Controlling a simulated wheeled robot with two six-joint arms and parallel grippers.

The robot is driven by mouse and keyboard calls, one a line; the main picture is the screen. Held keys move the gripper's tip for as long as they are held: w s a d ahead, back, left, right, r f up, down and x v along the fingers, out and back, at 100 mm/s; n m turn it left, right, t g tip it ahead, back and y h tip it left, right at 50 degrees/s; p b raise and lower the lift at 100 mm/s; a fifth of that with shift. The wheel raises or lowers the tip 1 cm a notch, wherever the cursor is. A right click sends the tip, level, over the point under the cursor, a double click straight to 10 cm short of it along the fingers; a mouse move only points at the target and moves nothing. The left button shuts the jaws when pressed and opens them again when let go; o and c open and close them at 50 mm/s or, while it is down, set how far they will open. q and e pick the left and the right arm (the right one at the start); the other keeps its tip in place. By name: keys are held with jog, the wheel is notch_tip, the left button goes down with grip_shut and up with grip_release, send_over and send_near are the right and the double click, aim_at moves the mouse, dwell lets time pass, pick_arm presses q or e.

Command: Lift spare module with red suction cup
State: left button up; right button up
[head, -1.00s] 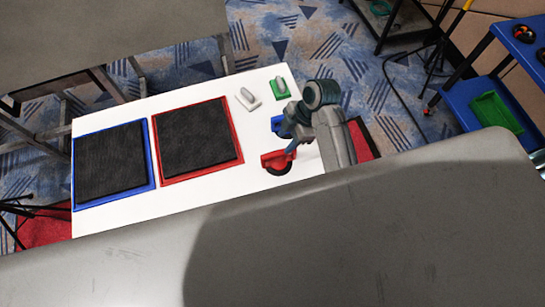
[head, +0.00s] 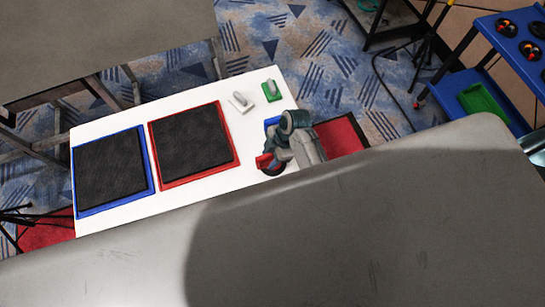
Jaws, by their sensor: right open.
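The red suction cup (head: 263,161) stands on the white table, partly hidden behind my right arm. My right gripper (head: 275,161) is open, low over the red cup and overlapping it in the picture; I cannot tell whether they touch. A dark module in a red frame (head: 236,160) lies flat on the table left of the cup. Another dark module in a blue frame (head: 75,190) lies flat further left. Which one is the spare is not marked. My left gripper is not in view.
A blue cup (head: 270,121) is mostly hidden behind my arm. A white cup (head: 240,103) and a green cup (head: 272,90) stand at the table's (head: 190,97) far end.

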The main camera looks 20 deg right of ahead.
jog(key=shift+c, duration=0.2)
grip_shut()
jog(key=shift+r, duration=0.1)
jog(key=shift+r, duration=0.55)
notch_tip(320, 180, up, 2)
jog(key=shift+r, duration=0.25)
jog(key=s+r, duration=0.1)
jog(key=s, duration=1.5)
jog(key=shift+a+r, duration=0.15)
dwell(0.5)
